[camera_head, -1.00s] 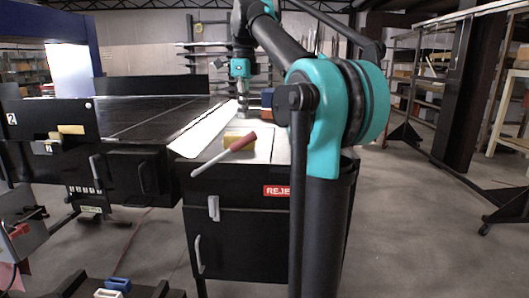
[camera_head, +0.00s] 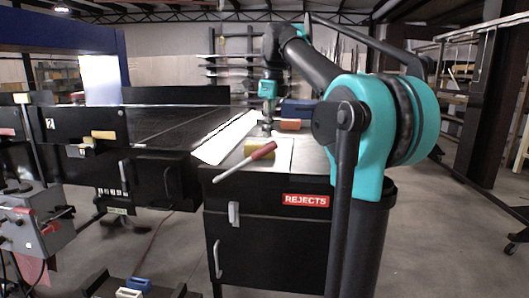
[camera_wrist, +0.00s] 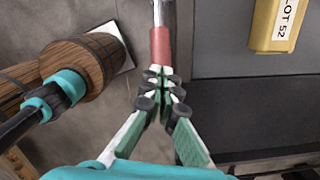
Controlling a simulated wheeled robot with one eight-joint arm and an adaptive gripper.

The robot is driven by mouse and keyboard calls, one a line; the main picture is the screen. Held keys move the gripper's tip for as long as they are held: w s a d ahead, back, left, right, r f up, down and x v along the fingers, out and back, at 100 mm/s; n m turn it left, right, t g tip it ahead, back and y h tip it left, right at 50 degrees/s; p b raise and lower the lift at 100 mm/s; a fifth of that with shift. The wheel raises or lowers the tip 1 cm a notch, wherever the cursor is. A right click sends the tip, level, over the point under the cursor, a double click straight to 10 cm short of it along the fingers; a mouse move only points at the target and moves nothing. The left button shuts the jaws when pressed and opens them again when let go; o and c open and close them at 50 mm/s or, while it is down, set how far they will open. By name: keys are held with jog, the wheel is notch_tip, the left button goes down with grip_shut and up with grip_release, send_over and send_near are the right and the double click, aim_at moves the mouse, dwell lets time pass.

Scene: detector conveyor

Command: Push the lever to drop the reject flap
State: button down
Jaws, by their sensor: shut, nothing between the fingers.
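The lever has a red grip (camera_head: 264,151) and a pale metal rod (camera_head: 230,173), and slants across the front top of the black rejects cabinet (camera_head: 270,245). My gripper (camera_head: 267,130) is shut and empty, low over the cabinet top by the grip. In the wrist view, my shut fingertips (camera_wrist: 161,82) point at the red grip (camera_wrist: 160,46), very close to it; contact cannot be told. A long white slanted panel (camera_head: 225,138) lies between the conveyor (camera_head: 160,125) and the cabinet; whether it is the flap is unclear.
A yellow block (camera_head: 258,144) sits right behind the lever. The wrist view shows a yellow block labelled LOT 52 (camera_wrist: 278,22). A grey control box (camera_head: 35,225) stands at the left.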

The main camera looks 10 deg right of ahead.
aim_at(276, 141)
jog(key=shift+w+a+f, duration=0.15)
jog(key=shift+f, duration=1.75)
jog(key=shift+f, duration=1.6)
jog(key=shift+s+d+r, duration=0.3)
jog(key=shift+s+d, duration=0.15)
jog(key=shift+d, duration=0.2)
jog(key=shift+s+d+r, duration=0.3)
jog(key=shift+s+d, duration=0.1)
jog(key=shift+d, duration=0.2)
jog(key=shift+r, duration=0.1)
notch_tip(276, 141, up, 12)
jog(key=d, duration=0.1)
jog(key=shift+s, duration=0.3)
jog(key=shift+f, duration=0.2)
